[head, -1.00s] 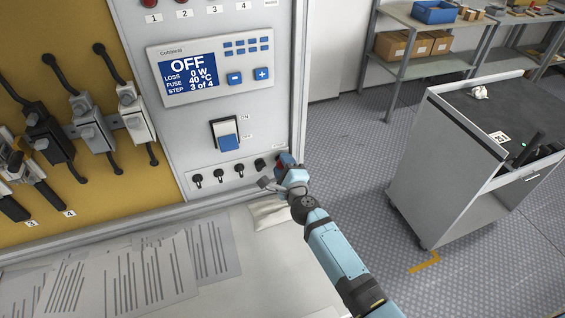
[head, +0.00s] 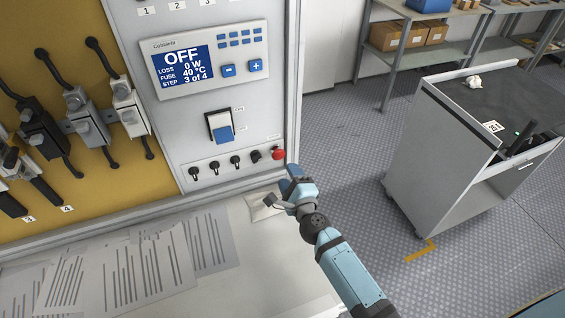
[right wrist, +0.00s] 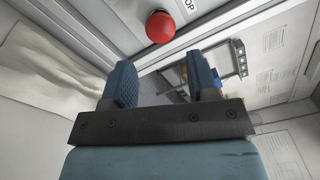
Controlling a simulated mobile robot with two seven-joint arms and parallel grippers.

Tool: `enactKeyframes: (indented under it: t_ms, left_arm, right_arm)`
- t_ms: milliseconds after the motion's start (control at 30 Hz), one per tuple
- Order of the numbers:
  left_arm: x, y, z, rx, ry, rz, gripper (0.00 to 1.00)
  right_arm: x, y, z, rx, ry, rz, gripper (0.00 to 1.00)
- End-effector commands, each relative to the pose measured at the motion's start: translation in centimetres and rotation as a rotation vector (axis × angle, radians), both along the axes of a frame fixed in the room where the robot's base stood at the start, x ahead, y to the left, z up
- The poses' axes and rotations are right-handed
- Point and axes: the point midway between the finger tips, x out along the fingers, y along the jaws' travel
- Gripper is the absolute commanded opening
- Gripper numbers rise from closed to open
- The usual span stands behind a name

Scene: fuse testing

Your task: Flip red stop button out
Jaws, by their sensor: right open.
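The red stop button (head: 278,153) sits at the lower right corner of the grey control panel, right of a row of black knobs. In the right wrist view the button (right wrist: 160,27) is a round red cap just beyond the fingers, beside a partly visible "STOP" label. My right gripper (head: 287,178) is just below the button in the head view, apart from it. Its two blue fingers (right wrist: 165,85) are open with nothing between them. Whether the button is pressed in or out I cannot tell. My left gripper is not in view.
The panel display (head: 187,67) reads OFF, step 3 of 4. A blue and white rocker switch (head: 221,127) is above the knobs. Papers (head: 130,270) lie on the bench below. A grey cart (head: 440,150) stands right, with open floor between.

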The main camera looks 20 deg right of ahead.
Motion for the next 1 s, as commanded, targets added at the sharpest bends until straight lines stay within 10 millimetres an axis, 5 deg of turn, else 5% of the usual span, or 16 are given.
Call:
enactKeyframes:
  t_ms: [100,333,1000]
  left_arm:
    - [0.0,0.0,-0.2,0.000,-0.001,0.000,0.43]
    - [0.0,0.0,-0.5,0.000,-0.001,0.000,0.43]
    - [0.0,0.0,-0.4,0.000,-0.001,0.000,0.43]
  right_arm:
    - [-2.6,-0.1,-0.1,-0.001,0.001,0.000,0.54]
    - [-5.4,-0.1,-0.1,0.000,0.001,0.000,0.54]
    - [-6.0,-0.1,0.0,-0.017,-0.001,0.005,0.54]
